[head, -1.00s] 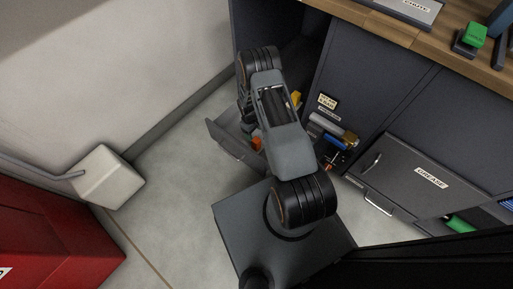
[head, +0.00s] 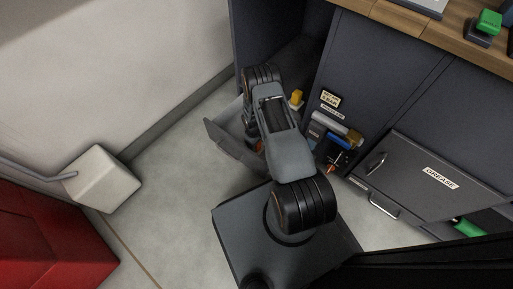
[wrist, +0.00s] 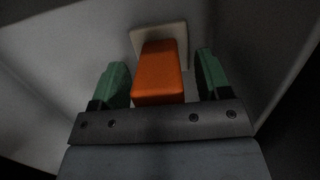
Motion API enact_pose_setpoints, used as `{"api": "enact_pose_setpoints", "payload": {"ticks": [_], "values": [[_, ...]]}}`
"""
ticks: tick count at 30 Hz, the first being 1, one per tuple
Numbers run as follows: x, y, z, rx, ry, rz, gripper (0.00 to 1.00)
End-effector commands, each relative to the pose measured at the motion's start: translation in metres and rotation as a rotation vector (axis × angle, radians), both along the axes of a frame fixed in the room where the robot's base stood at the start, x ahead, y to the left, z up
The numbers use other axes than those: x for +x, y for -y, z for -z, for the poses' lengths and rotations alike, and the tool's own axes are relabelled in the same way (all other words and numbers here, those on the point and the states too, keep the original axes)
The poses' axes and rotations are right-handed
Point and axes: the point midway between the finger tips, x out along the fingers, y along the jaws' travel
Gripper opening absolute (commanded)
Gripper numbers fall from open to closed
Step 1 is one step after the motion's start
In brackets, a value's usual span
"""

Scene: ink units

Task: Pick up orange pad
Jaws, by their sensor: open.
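The orange pad (wrist: 158,76) is a bright orange block in the middle of the wrist view. It lies against a pale flat piece (wrist: 176,36) on a grey surface. My gripper (wrist: 159,80) has its two green fingers apart, one on each side of the orange pad, with a gap visible on both sides. The lower end of the pad is hidden behind my gripper's grey bar. In the head view only a small orange patch (head: 260,146) shows beside my arm, at the open drawer; my arm hides most of that area.
The open grey drawer (head: 225,140) surrounds my arm's end. A yellow block (head: 296,98) stands behind it. A pale box (head: 102,180) stands left on open floor.

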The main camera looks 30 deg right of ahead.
Motion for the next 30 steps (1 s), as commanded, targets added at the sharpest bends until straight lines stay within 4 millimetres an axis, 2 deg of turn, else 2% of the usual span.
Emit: {"api": "enact_pose_setpoints", "payload": {"ticks": [6, 23, 30], "values": [[0.0002, 0.0, -0.0003, 0.0, 0.001, 0.0, 0.68], [0.0002, 0.0, -0.0004, 0.001, 0.001, -0.001, 0.16], [0.0005, 0.0001, -0.0029, 0.0, 0.001, 0.0, 0.15]]}}
